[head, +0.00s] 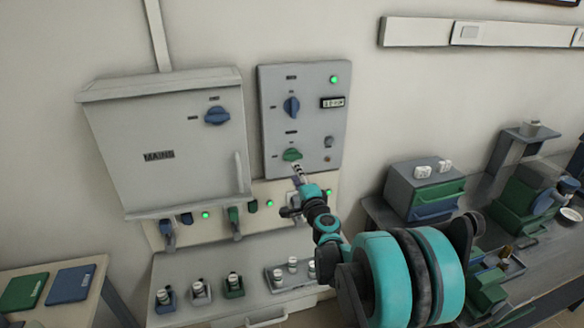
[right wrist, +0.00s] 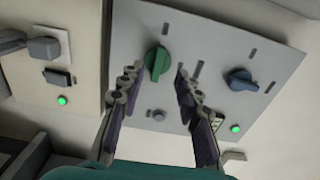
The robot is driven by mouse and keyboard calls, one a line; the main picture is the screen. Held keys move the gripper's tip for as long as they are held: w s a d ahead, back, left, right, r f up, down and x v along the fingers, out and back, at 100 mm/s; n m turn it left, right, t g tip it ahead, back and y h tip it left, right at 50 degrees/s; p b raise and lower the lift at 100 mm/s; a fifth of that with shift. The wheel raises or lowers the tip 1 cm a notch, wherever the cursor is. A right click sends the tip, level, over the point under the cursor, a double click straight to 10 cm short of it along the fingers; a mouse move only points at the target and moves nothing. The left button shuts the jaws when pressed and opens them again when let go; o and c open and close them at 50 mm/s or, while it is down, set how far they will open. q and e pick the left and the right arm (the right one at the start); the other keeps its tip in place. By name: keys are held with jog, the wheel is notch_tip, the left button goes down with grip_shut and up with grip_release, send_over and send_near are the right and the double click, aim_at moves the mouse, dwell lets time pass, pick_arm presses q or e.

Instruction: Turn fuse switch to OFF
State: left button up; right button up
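A grey control panel (head: 312,134) on the wall bears a blue rotary knob (head: 291,106) above a green rotary knob (head: 291,155). Small labels around them are too blurred to read, so I cannot tell which is the fuse switch. My right gripper (head: 297,172) is just below the green knob in the head view. In the right wrist view my right gripper (right wrist: 154,84) is open, its fingers apart on either side of the green knob (right wrist: 157,64), with nothing held. The blue knob (right wrist: 241,81) lies outside the fingers there. My left gripper is not in view.
A grey box marked MAINS (head: 165,140) with a blue knob (head: 217,116) hangs left of the panel. Several lever switches with green lamps sit on a strip (head: 262,215) below. A bench with grey and green drawers (head: 425,190) stands at right.

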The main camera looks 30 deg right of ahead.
jog(key=v, duration=0.3)
jog(key=shift+s, duration=0.3)
dwell(0.4)
